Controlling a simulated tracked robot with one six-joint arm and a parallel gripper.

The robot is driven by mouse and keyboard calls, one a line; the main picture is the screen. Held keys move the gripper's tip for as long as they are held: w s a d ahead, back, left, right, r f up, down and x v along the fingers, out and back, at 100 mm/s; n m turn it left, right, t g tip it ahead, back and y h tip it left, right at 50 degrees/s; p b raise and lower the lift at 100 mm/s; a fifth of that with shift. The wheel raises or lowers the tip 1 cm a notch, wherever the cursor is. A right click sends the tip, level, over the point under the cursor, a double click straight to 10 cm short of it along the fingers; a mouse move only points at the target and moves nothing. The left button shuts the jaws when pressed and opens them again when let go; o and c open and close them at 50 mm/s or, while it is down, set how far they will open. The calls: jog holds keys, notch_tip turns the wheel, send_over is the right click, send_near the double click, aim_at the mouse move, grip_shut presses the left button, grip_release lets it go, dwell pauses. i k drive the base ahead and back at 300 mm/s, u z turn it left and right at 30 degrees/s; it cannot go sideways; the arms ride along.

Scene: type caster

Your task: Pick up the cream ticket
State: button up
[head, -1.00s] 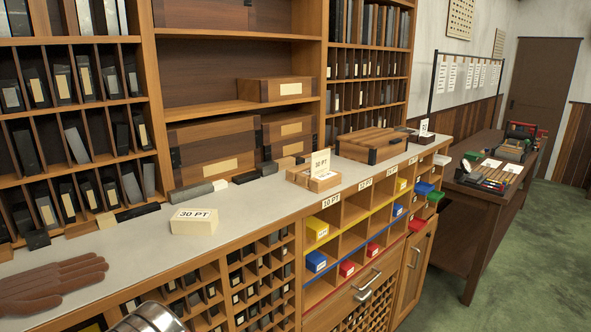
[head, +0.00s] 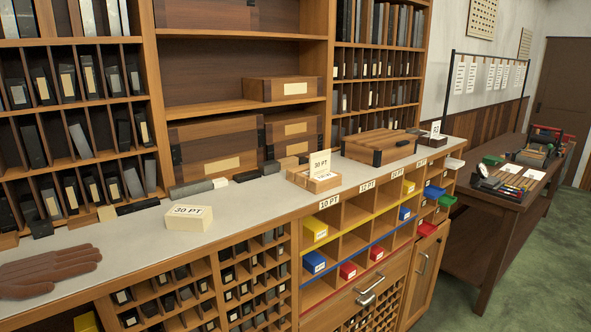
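A cream ticket (head: 320,163) printed "30 PT" stands upright in a small wooden holder (head: 300,177) on the counter, near the middle of the head view. A second cream piece, a thick block (head: 188,218) also marked "30 PT", lies on the counter to the left. Another small pale card (head: 435,129) stands on a dark block farther right; its print is too small to read surely. My gripper is not in view, so I cannot see whether it is open or shut.
Brown gloves (head: 48,272) lie at the counter's left end. Dark and grey type blocks (head: 191,189) line its back edge. A wooden case (head: 378,147) stands right of the holder. Colored boxes fill cubbies below. The grey countertop (head: 245,200) is clear between block and holder.

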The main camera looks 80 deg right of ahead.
aim_at(320, 161)
jog(key=u, duration=0.35)
jog(key=k, duration=2.15)
jog(key=z, duration=1.15)
jog(key=i, duration=0.7)
